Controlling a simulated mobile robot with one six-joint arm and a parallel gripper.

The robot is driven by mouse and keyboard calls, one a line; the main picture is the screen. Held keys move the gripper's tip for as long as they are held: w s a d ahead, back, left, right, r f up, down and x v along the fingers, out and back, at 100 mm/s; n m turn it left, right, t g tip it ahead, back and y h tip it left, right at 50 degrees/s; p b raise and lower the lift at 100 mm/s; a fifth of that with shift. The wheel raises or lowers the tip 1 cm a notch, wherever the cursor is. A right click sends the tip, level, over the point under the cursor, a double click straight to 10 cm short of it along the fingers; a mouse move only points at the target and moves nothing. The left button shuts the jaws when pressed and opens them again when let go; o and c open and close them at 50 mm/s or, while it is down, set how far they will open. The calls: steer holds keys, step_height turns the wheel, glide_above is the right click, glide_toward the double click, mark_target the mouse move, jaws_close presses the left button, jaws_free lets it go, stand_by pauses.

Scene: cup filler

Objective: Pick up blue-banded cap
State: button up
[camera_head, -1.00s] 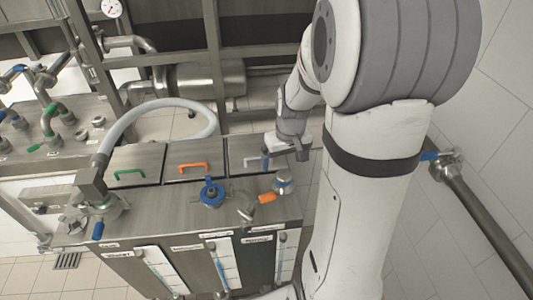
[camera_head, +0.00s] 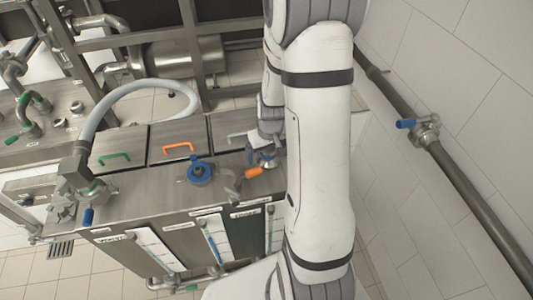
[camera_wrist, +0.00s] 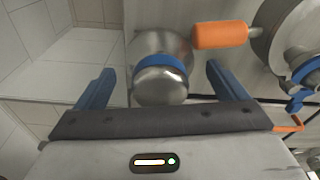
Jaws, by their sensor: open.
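The blue-banded cap (camera_wrist: 160,77) is a rounded steel piece with a blue ring, centred in the wrist view. It stands on the steel cabinet top. My gripper (camera_wrist: 163,88) is open, with one blue finger to the left and the other to the right of the cap. No contact between fingers and cap shows. In the head view my gripper (camera_head: 264,145) is at the right end of the cabinet, beside the cap (camera_head: 264,163), which is partly hidden by the gripper and arm.
An orange-handled valve (camera_head: 248,174) is close beside the cap, its handle (camera_wrist: 220,35) near the right finger. A blue-ringed fitting (camera_head: 199,173) stands further left. Lids with green (camera_head: 114,158) and orange handles (camera_head: 178,148) lie behind. A tiled wall (camera_head: 450,80) bounds the right.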

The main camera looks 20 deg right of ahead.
steer(key=shift+c, duration=0.3)
steer(key=c, duration=1.2)
steer(key=shift+r, duration=0.1)
